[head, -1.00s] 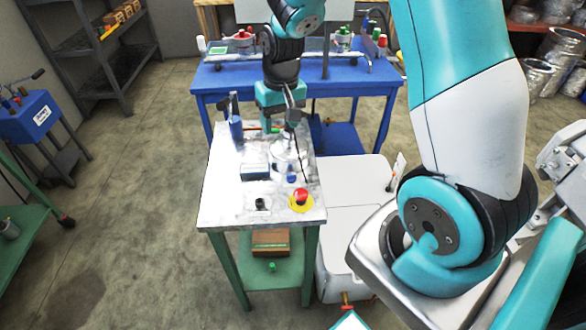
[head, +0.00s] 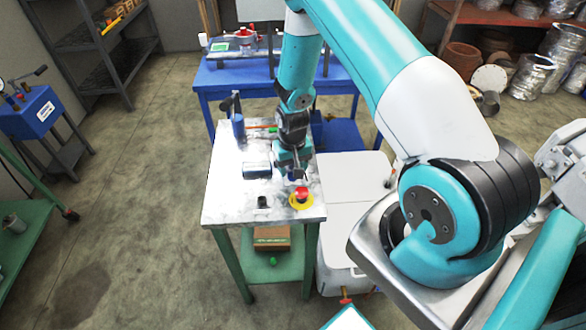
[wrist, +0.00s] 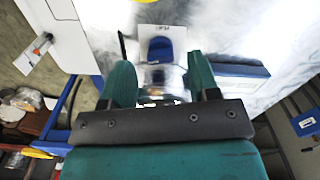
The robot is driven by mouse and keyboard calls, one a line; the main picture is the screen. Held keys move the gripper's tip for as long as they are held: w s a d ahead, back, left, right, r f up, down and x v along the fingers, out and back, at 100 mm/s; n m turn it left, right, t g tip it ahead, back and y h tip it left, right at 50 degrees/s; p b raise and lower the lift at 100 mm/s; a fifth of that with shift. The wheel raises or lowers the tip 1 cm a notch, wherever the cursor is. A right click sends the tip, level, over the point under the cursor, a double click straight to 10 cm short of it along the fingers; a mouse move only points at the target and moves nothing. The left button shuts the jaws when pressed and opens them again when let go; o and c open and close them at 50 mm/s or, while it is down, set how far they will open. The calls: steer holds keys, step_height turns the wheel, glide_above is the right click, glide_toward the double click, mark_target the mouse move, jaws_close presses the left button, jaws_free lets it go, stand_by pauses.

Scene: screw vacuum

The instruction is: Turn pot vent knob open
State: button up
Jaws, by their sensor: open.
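My gripper (wrist: 160,70) is open, its two teal fingers apart. In the wrist view a blue knob (wrist: 160,48) on a white labelled plate lies just past the fingertips, roughly centred between them. I cannot tell whether the fingers touch it. A clear, shiny vessel (wrist: 160,78), seemingly the pot, shows between the fingers, partly hidden by my gripper's bar. In the head view my gripper (head: 294,170) is low over the right side of the white-topped table (head: 230,205) and hides the knob and vessel.
A red button on a yellow base (head: 301,199) sits near the table's front right edge. A black knob (head: 262,202) is left of it. A blue bench (head: 205,86) is behind.

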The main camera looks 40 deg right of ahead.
steer(key=shift+f, duration=1.15)
steer(key=c, duration=0.9)
steer(key=shift+f+m+b, duration=0.1)
steer(key=shift+m+b, duration=0.25)
steer(key=shift+m, duration=1.25)
steer(key=o, duration=0.9)
steer(key=shift+r, duration=0.2)
